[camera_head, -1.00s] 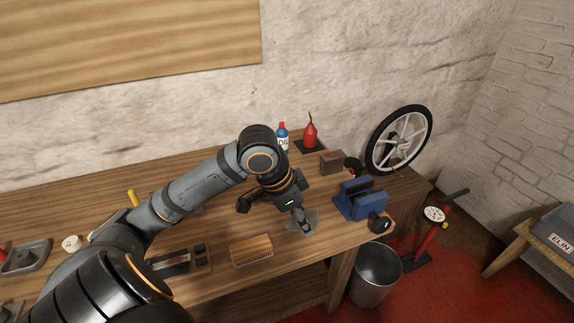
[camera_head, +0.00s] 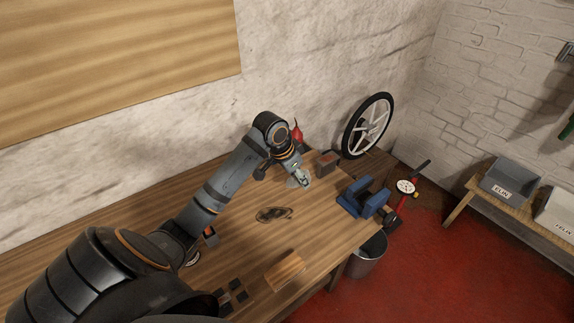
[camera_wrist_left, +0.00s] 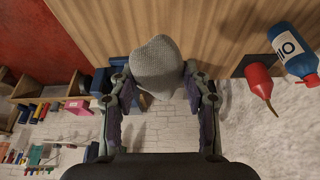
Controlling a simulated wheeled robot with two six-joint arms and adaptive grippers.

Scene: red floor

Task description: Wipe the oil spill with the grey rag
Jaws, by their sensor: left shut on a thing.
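The oil spill is a dark, uneven smear (camera_head: 274,214) on the wooden workbench (camera_head: 235,250), left of the blue vise. My left gripper (camera_head: 302,178) is behind and to the right of the smear, shut on the grey rag (camera_head: 293,183). The rag also shows in the left wrist view (camera_wrist_left: 157,66), bunched between the two fingertips. I cannot tell whether the rag touches the bench. My right gripper is not in view.
The blue vise (camera_head: 362,198) stands at the bench's right end. A wooden block (camera_head: 286,270) lies near the front edge. A red oil can (camera_head: 297,133) and spoked wheel (camera_head: 368,126) are at the back. The wrist view shows a blue oil bottle (camera_wrist_left: 292,48).

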